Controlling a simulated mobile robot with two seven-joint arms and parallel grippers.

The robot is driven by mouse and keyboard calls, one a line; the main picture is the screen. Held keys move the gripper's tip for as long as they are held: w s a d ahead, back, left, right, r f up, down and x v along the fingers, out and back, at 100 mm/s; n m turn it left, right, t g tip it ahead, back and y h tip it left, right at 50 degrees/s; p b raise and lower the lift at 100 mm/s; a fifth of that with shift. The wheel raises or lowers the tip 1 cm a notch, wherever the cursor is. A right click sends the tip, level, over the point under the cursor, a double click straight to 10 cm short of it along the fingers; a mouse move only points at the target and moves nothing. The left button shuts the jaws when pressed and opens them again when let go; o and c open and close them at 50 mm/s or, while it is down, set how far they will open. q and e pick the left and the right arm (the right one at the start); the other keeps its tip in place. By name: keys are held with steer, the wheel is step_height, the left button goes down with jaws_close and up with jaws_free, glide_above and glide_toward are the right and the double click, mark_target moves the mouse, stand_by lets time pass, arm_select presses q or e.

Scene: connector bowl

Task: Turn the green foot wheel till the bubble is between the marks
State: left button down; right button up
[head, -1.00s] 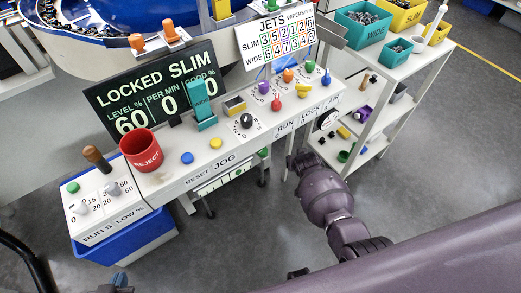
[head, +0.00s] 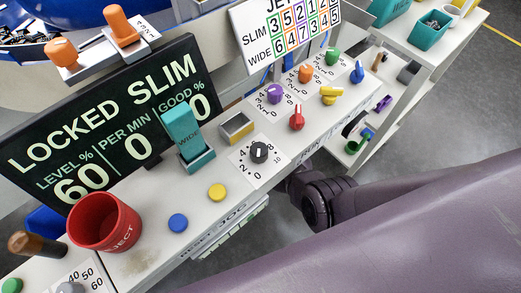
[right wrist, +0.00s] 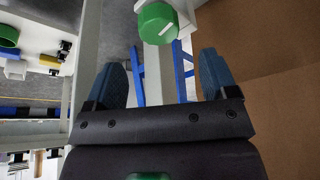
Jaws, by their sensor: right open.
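The green foot wheel (right wrist: 157,22) shows at the top of the right wrist view, with a white line on its side. My right gripper (right wrist: 163,80) is open and empty, its two dark blue fingers apart. The wheel lies beyond the fingertips, roughly in line with the gap between them. In the head view my right arm reaches below the panel's front edge, and its gripper is hidden. My left gripper is not in view. I cannot make out the bubble or its marks in either view.
The panel holds a red bin (head: 105,222), a teal WIDE block (head: 183,132), a black dial (head: 259,152) and several coloured knobs. A white shelf unit (head: 428,75) stands to the right.

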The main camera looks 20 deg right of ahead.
steer(key=b+x, duration=0.1)
steer(key=x, duration=0.1)
steer(key=b+x, duration=0.1)
steer(key=x, duration=0.1)
steer(key=s+b+x, duration=0.1)
steer(key=x, duration=0.2)
steer(key=shift+f, duration=0.15)
steer(key=shift+w+f+b, duration=0.2)
steer(key=shift+f+b, duration=0.05)
steer(key=shift+b, duration=0.15)
steer(key=shift+w+f, duration=0.2)
steer(key=shift+w, duration=0.05)
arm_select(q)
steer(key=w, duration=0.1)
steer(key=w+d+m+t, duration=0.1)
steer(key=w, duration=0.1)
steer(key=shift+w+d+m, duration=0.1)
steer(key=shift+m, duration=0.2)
arm_select(e)
steer(key=shift+w+r, duration=0.1)
steer(key=shift+w, duration=0.05)
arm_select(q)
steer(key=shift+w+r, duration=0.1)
arm_select(e)
steer(key=shift+c, duration=0.2)
steer(key=c, duration=0.9)
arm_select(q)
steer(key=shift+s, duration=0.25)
arm_select(e)
steer(key=shift+d, duration=0.1)
